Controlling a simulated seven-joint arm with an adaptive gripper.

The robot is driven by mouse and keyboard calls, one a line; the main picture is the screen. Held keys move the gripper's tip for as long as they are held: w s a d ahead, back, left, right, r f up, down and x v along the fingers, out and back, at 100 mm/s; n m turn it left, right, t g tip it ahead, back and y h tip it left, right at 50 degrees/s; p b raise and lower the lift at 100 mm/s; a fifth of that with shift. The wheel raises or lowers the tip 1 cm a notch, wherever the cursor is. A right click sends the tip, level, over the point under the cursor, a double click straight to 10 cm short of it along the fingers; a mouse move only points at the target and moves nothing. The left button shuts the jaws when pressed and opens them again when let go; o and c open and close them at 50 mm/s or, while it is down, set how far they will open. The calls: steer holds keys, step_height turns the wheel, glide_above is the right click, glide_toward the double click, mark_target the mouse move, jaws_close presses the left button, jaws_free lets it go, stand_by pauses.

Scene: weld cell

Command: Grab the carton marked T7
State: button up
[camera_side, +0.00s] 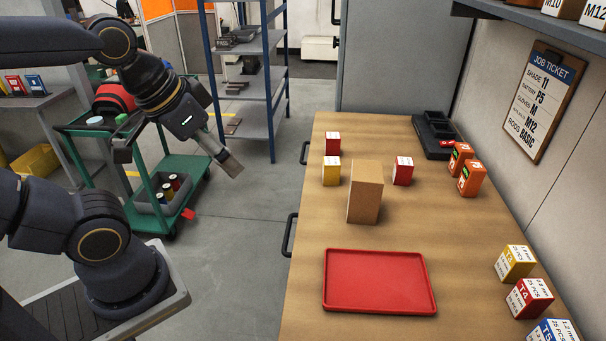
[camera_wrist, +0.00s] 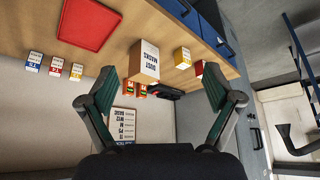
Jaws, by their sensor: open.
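No carton mark reads clearly as T7. In the side view, a red carton (camera_side: 333,143) and a yellow carton (camera_side: 331,171) stand at the bench's left edge, and another red carton (camera_side: 403,171) stands behind the tall cardboard box. At the front right are a yellow carton (camera_side: 515,263), a red one marked T4 (camera_side: 529,298) and a blue one (camera_side: 552,331). The wrist view shows a yellow carton (camera_wrist: 182,57) and a red one (camera_wrist: 199,69) beside the box. My gripper (camera_side: 232,165) is open and empty, left of the bench; its spread fingers show in the wrist view (camera_wrist: 159,70).
The cardboard box (camera_side: 365,192), labelled dust masks in the wrist view (camera_wrist: 144,62), stands mid-bench. A red tray (camera_side: 378,281) lies empty in front. Orange batteries (camera_side: 471,178) and a black charger (camera_side: 434,135) are at the back right. A job ticket (camera_side: 541,100) hangs on the wall.

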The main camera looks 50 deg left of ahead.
steer(key=w+d+r+m+t, duration=0.1)
steer(key=w+r+m+t, duration=0.35)
steer(key=w+r, duration=0.8)
steer(key=m+g+h, duration=0.1)
steer(key=m+g, duration=0.3)
steer(key=m, duration=0.1)
glide_above(404, 170)
steer(key=s+a, duration=0.3)
steer(key=s, duration=0.4)
step_height(404, 170, down, 22)
steer(key=f, duration=0.1)
steer(key=x, duration=0.9)
steer(key=shift+w+d, duration=0.3)
steer(key=shift+w, duration=0.05)
steer(key=x, duration=0.5)
steer(key=shift+w+f, duration=0.1)
steer(key=shift+w, duration=0.35)
